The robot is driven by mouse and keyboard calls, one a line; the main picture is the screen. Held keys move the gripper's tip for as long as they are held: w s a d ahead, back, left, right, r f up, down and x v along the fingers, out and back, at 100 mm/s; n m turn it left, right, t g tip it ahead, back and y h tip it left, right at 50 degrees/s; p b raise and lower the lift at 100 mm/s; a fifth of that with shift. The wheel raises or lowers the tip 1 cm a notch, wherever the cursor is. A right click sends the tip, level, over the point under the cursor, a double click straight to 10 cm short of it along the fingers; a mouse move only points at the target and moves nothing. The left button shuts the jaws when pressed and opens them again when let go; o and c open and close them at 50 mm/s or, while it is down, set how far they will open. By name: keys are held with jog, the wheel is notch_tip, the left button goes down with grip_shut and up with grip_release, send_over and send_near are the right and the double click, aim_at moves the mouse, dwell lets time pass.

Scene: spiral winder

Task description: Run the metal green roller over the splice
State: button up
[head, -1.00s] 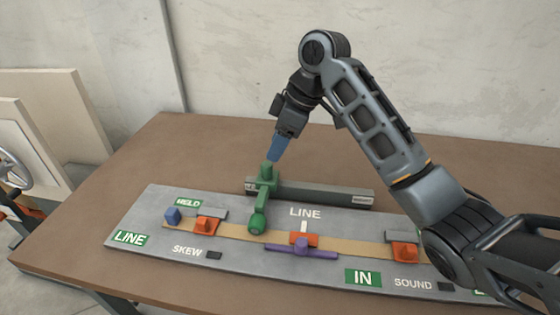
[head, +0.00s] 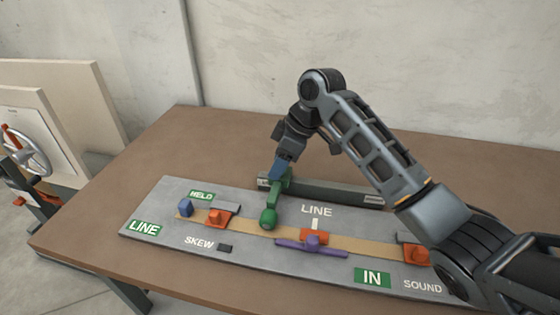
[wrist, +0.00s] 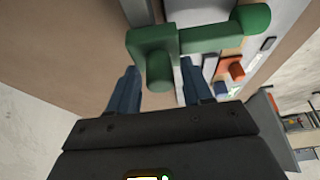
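The green roller (head: 268,217) lies across the back of the grey board (head: 165,200), its round head over the tan strip (head: 255,230) and its post end by a dark grey bar. My gripper (head: 281,176) is down at the post end. In the wrist view the blue fingers (wrist: 158,75) stand apart on either side of the green post (wrist: 158,72), with gaps showing at both sides. I cannot make out the splice itself.
Orange blocks sit on the strip at left (head: 217,216), middle (head: 314,236) and right (head: 417,254). A blue block (head: 186,207) stands at the strip's left end. The dark grey bar (head: 340,193) lies behind the board. The brown table (head: 170,150) is clear at the back left.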

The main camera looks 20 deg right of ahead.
grip_shut()
dwell(0.5)
